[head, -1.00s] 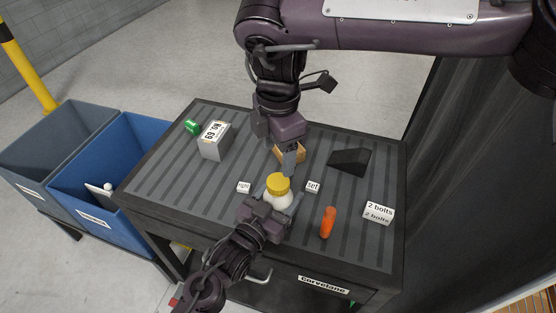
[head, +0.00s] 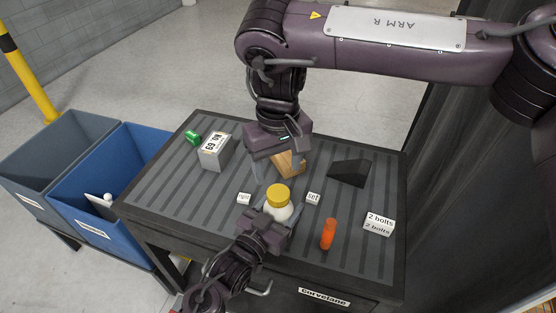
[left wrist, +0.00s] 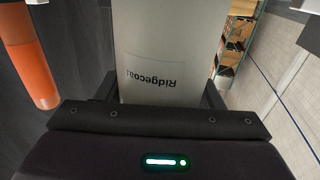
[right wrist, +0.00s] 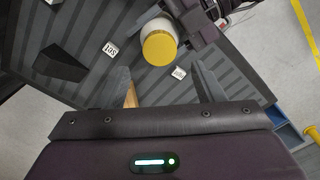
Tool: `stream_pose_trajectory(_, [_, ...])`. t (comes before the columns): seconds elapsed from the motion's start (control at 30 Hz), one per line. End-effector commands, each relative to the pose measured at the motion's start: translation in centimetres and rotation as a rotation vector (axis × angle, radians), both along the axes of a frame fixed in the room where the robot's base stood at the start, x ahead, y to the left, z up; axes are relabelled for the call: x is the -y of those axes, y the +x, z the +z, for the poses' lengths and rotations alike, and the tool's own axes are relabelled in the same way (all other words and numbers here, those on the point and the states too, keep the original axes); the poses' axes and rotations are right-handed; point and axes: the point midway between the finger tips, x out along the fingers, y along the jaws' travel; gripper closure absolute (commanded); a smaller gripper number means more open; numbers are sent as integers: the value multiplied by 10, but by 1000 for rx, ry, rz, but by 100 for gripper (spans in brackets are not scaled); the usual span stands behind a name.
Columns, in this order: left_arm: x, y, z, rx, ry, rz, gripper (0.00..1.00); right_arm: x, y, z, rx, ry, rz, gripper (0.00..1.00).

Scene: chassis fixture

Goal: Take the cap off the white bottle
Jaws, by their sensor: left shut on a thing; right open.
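The white bottle (head: 276,211) stands upright on the grooved table with its yellow cap (head: 277,193) on top. My left gripper (head: 268,218) is shut on the bottle's body from the front; in the left wrist view the white body (left wrist: 165,55) with the word Ridgecoat fills the space between the fingers. My right gripper (head: 277,172) is open and empty, above and just behind the cap. In the right wrist view the cap (right wrist: 159,48) lies beyond the open fingertips of the right gripper (right wrist: 164,82), apart from them.
A wooden block (head: 289,163) sits behind the bottle, near my right gripper. Small labels (head: 313,198) flank the bottle. An orange cylinder (head: 328,234), a black wedge (head: 349,172), a grey box (head: 215,153) and a green part (head: 192,137) stand around. Bins (head: 134,139) are left of the table.

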Motion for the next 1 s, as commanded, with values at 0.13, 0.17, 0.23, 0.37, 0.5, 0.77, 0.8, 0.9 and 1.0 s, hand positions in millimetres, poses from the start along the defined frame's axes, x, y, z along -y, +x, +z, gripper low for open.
stream_pose_trajectory(0.13, [0, 0, 1, 2, -1, 0, 100, 0, -1, -24, -7, 0, 1, 38])
stream_pose_trajectory(0.17, [0, 0, 1, 2, -1, 0, 100, 0, -1, -29, -7, 0, 1, 38])
stream_pose_trajectory(0.23, [0, 0, 1, 2, -1, 0, 100, 0, -1, -40, -6, 0, 2, 38])
stream_pose_trajectory(0.37, [0, 0, 1, 2, -1, 0, 100, 0, -1, -57, -4, 0, 2, 38])
stream_pose_trajectory(0.5, [0, 0, 1, 2, -1, 0, 100, 0, -1, -68, -2, 0, 3, 38])
stream_pose_trajectory(0.77, [0, 0, 1, 2, -1, 0, 100, 0, 0, -71, 0, 0, 3, 38])
stream_pose_trajectory(0.8, [0, 0, 1, 2, -1, 0, 100, 0, 0, -71, 0, 0, 3, 38])
stream_pose_trajectory(0.9, [0, 0, 1, 2, -1, 0, 100, 0, 0, -71, 0, 0, 3, 48])
stream_pose_trajectory(1.0, [0, 0, 1, 2, -1, 0, 100, 0, 0, -71, -1, 0, 3, 61])
